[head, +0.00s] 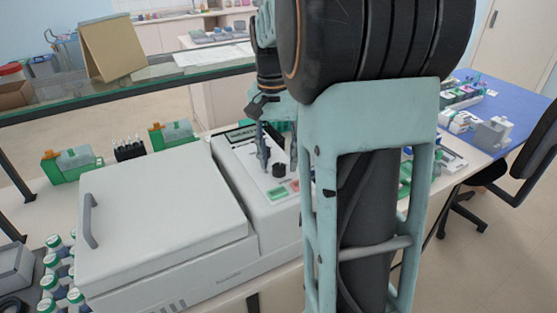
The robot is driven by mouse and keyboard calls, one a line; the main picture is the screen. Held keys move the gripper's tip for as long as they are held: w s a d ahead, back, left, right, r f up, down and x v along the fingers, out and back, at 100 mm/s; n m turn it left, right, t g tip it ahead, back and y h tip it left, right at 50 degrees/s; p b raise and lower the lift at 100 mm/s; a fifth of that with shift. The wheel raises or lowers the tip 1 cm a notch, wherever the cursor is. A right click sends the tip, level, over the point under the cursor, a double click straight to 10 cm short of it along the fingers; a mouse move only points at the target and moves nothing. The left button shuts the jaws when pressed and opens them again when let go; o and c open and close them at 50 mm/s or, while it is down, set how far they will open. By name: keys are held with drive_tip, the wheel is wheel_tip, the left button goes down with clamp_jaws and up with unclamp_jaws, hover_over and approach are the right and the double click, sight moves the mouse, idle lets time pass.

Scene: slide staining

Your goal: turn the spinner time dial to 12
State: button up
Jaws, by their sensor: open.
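The spinner (165,215) is a large white machine with a closed lid and a grey handle, at the left centre of the head view. Its control panel (250,190) is on the right side, with a small display (243,132) at the back, a black round dial (279,171) and green and red buttons (281,191) in front. My gripper (278,164) points down over the panel, with its fingers apart on the far side of the dial in the picture. Whether a fingertip touches the dial cannot be told. My arm hides the panel's right side.
Green boxes (72,167) and a black rack (129,149) stand behind the spinner. Bottles with green caps (55,267) crowd its left. A glass shelf (140,79) with a cardboard stand (111,48) runs above. Items on the blue-topped table (518,111) are at right.

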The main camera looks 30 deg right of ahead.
sight(276, 165)
wheel_tip(276, 165, up, 11)
drive_tip(key=shift+w+a, duration=0.15)
drive_tip(key=shift+a, duration=0.05)
drive_tip(key=shift+r, duration=0.1)
idle(0.4)
